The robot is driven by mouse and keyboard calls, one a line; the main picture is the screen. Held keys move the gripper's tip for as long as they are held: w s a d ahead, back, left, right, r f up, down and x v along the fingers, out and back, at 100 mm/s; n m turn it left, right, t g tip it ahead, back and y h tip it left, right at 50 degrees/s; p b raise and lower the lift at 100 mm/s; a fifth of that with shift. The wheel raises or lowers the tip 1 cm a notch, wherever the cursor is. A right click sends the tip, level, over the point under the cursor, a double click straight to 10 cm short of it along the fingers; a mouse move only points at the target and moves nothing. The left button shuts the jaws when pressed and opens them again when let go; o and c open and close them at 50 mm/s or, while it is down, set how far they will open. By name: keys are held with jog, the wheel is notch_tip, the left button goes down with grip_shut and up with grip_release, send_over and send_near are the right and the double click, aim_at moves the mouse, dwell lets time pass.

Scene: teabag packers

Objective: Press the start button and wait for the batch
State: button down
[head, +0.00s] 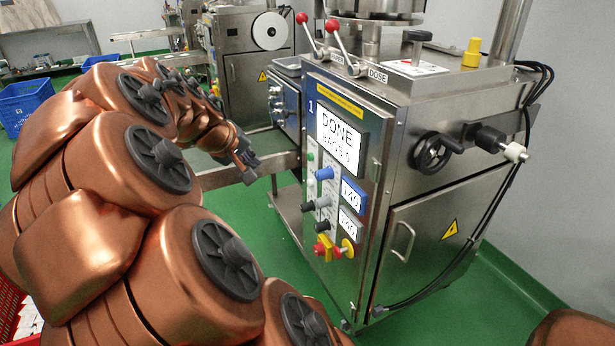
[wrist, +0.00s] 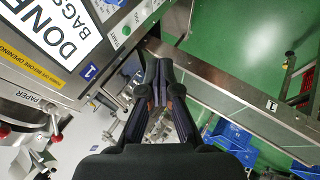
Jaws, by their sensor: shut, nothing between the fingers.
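The packing machine's front panel carries a lit display (head: 340,140), which reads DONE with a smaller, hard-to-read line below. It also shows at the upper left of the wrist view (wrist: 55,30). A small green button (wrist: 127,30) sits beside the display, with a START label next to it. In the head view a green button (head: 310,156) shows at the panel's left edge. My gripper (head: 250,170) is to the left of the panel, apart from it. In the wrist view my gripper's fingers (wrist: 158,80) are together and empty, below and right of the green button.
Knobs (head: 324,174) and a red-and-yellow emergency switch (head: 330,250) stick out below the display. Two red-knobbed levers (head: 332,25) stand on top. A steel conveyor rail (wrist: 235,100) runs beside the gripper. Blue crates (head: 22,100) stand at the far left. Green floor lies open left of the machine.

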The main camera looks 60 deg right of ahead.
aim_at(310, 157)
jog(key=w+d+f+n+h+b, duration=0.1)
jog(key=w+d+f+h+b, duration=0.1)
jog(key=w+d+f+b, duration=0.2)
jog(key=w+d+f+n+h+b, duration=0.2)
jog(key=w+d+f+b, duration=0.3)
jog(key=d+f+b, duration=0.5)
jog(key=d+f, duration=0.1)
jog(key=d, duration=0.4)
jog(key=shift+w+d+f+t+h+b, duration=0.2)
jog(key=shift+f+t+h+b, duration=0.1)
jog(key=shift+f+b, duration=0.05)
jog(key=s+d+p, duration=0.2)
jog(key=s+d, duration=0.3)
jog(key=d, duration=0.2)
jog(key=shift+d, duration=0.15)
